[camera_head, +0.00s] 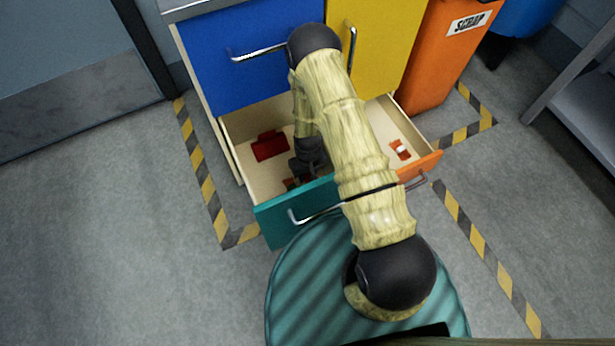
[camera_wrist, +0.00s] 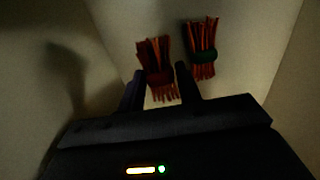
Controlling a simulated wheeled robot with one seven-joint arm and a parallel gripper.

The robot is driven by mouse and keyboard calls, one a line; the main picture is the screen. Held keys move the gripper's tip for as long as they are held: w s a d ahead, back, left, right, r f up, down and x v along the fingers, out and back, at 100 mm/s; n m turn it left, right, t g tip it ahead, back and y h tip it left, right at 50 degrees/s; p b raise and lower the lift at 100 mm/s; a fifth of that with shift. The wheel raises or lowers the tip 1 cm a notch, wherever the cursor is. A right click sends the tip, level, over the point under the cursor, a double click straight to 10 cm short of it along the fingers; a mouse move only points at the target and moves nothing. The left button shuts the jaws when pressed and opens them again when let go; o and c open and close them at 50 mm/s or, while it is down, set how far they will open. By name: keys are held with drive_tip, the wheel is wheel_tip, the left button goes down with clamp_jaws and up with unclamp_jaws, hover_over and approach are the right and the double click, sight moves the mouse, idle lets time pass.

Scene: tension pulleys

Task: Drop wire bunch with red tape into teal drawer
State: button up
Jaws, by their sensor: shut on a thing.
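The teal drawer (camera_head: 272,222) is pulled open below the blue door. My gripper (camera_head: 306,172) is down inside it, behind its front panel. In the wrist view my gripper (camera_wrist: 160,76) is shut on the wire bunch with red tape (camera_wrist: 155,57), whose orange-red strands show between the fingers. Its height above the drawer floor is hard to tell. A wire bunch with green tape (camera_wrist: 202,50) lies just to the right of it. In the head view my arm and gripper partly hide the bunches.
A dark red block-like object (camera_head: 270,145) lies farther back in the teal drawer. The orange drawer (camera_head: 425,167) beside it is also open and holds a small red piece with a white band (camera_head: 401,148). An orange scrap bin (camera_head: 430,60) stands at the right.

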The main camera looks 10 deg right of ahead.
sight(308, 175)
drive_tip(key=shift+f, duration=0.45)
drive_tip(key=shift+f, duration=0.1)
drive_tip(key=shift+f, duration=0.55)
drive_tip(key=o, duration=0.7)
drive_tip(key=shift+r, duration=0.15)
wheel_tip(308, 175, up, 13)
drive_tip(key=p, duration=0.7)
